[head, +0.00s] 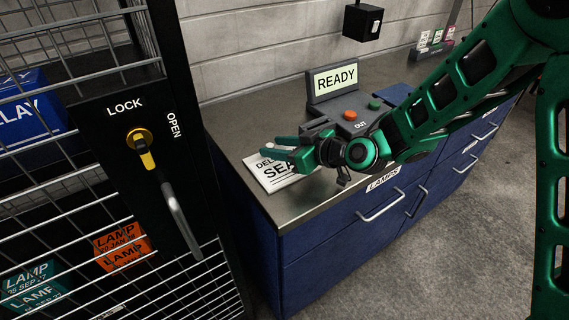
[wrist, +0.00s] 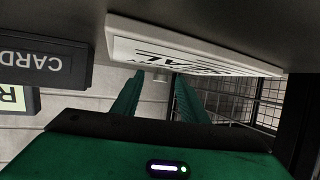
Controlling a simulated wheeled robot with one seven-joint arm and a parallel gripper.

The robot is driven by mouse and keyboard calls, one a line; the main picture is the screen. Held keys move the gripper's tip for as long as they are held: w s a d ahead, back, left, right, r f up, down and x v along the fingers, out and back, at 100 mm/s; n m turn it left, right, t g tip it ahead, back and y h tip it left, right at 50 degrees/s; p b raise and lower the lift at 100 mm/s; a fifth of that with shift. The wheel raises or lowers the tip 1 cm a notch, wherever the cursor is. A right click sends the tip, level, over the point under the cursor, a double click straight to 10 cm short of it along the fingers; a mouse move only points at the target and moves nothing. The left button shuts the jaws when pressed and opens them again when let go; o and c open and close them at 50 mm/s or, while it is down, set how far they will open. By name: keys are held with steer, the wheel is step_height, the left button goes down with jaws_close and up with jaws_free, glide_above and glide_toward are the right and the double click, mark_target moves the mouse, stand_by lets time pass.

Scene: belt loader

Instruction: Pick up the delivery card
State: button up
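The delivery card (head: 272,176) is a white plate with black lettering, partly reading "SEA". It lies on the grey countertop near the left end, and my gripper hides part of it in the head view. The wrist view shows the card (wrist: 190,50) upside down at the top, just beyond the fingers. My gripper (head: 270,147) is above the card, with its green fingers pointing left. In the wrist view the two fingers (wrist: 159,75) are apart, with no card between them. Whether a fingertip touches the card cannot be told.
A console with a READY screen (head: 336,78) and red and green buttons stands behind my gripper. The wrist view shows its CARD label (wrist: 40,63). A wire cage (head: 70,190) with a yellow lock key (head: 141,146) stands close on the left. Blue drawers (head: 345,235) are below the countertop.

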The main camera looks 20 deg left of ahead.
steer(key=shift+w+a+f, duration=0.15)
steer(key=shift+a, duration=0.2)
jaws_close()
